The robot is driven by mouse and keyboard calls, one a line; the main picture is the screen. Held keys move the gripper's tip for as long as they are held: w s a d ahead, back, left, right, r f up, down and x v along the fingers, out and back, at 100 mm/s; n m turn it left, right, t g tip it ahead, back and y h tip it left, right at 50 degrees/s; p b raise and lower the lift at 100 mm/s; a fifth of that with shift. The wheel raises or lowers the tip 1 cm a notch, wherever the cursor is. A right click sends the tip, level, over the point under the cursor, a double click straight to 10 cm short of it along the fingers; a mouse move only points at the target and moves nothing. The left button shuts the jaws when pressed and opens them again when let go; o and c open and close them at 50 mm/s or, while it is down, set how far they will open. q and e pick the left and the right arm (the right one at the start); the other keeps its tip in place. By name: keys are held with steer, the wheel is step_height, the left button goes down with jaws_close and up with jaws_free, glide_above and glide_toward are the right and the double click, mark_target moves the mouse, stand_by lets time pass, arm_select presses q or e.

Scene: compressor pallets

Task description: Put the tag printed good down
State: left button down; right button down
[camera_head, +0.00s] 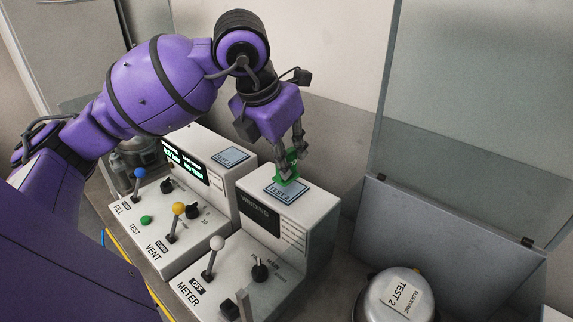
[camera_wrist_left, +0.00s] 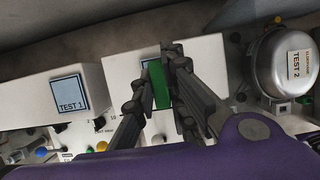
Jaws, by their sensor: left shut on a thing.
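A green tag (camera_head: 287,172) is in the fingers of my left gripper (camera_head: 293,160), which is shut on it. The tag is at the top of the white box with the dark winding panel, over or at a pale blue square marked TEST 2 (camera_head: 284,192). I cannot tell whether it touches the surface. In the left wrist view the green tag (camera_wrist_left: 159,87) shows between the fingers of my left gripper (camera_wrist_left: 157,72). It partly hides the blue square behind it. Any print on the tag is unreadable. My right gripper is not in view.
A second white box with a lit display (camera_head: 185,160) stands to the left, with a blue square (camera_head: 231,157) on top, marked TEST 1 in the wrist view. Levers and knobs stick up in front. A metal compressor labelled TEST 2 (camera_head: 394,298) stands at the lower right, before a grey open bin (camera_head: 440,235).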

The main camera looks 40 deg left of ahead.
arm_select(q)
steer(key=shift+f, duration=1.2)
steer(key=shift+f, duration=0.1)
steer(key=c, duration=1.8)
jaws_free()
steer(key=shift+o, duration=0.2)
steer(key=shift+s+a+r, duration=0.1)
steer(key=shift+s+r, duration=0.05)
steer(key=shift+r, duration=0.5)
steer(key=v, duration=1.1)
steer(key=shift+f, duration=0.1)
